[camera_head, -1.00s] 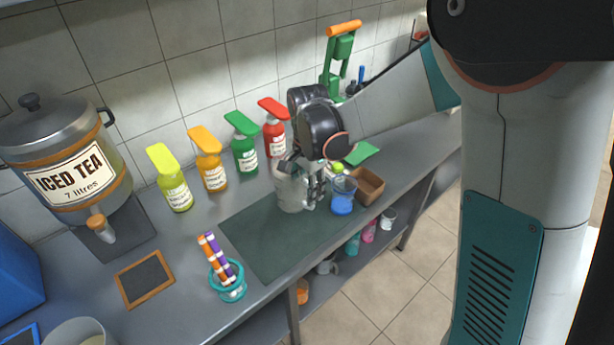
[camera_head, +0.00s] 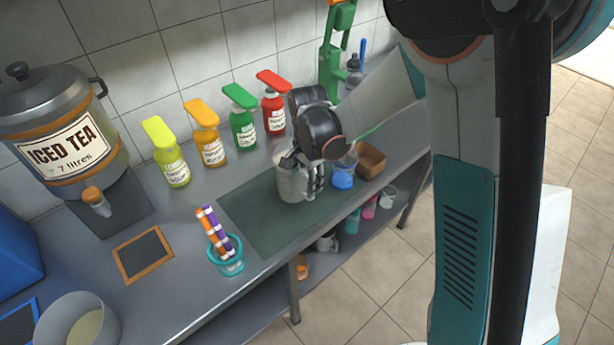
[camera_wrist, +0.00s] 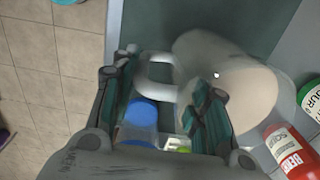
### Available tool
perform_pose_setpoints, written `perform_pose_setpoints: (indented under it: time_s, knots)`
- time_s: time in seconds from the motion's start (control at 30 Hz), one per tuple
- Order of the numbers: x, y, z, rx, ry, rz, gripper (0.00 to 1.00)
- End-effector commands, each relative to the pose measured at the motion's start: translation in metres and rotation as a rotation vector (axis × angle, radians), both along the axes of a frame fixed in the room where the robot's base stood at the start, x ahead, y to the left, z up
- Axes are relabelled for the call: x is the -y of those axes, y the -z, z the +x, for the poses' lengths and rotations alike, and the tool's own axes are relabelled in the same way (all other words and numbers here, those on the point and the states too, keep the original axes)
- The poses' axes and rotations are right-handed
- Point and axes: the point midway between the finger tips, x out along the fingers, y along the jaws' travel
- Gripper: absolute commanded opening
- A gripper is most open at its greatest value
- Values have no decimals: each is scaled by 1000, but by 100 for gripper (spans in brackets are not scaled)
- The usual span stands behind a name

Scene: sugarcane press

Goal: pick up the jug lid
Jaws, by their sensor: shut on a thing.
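A pale grey-white jug (camera_head: 292,185) stands on or just above the dark green mat (camera_head: 240,215). In the wrist view the jug (camera_wrist: 205,55) is blurred, with its round beige top (camera_wrist: 245,100) towards me; I cannot tell a separate lid from it. Its white handle (camera_wrist: 155,73) lies between my fingertips. My gripper (camera_head: 317,180) is at the jug's right side, and it also shows in the wrist view (camera_wrist: 165,75), apparently shut on that handle. The wrist hides part of the jug from the head view.
A blue cup (camera_head: 343,172) and a brown box (camera_head: 370,160) stand close right of my gripper. Coloured bottles (camera_head: 243,130) line the wall behind. A teal cup of striped straws (camera_head: 228,262) stands in front left. The mat's near part is clear.

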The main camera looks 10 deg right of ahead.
Motion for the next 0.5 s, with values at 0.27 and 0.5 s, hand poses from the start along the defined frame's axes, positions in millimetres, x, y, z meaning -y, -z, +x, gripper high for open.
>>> perform_pose_setpoints:
  time_s: [0.27, 0.5]
  knots:
    - [0, 2, 0, 0, 0, 0, 44]
    - [0, 1, 0, 0, 0, 0, 62]
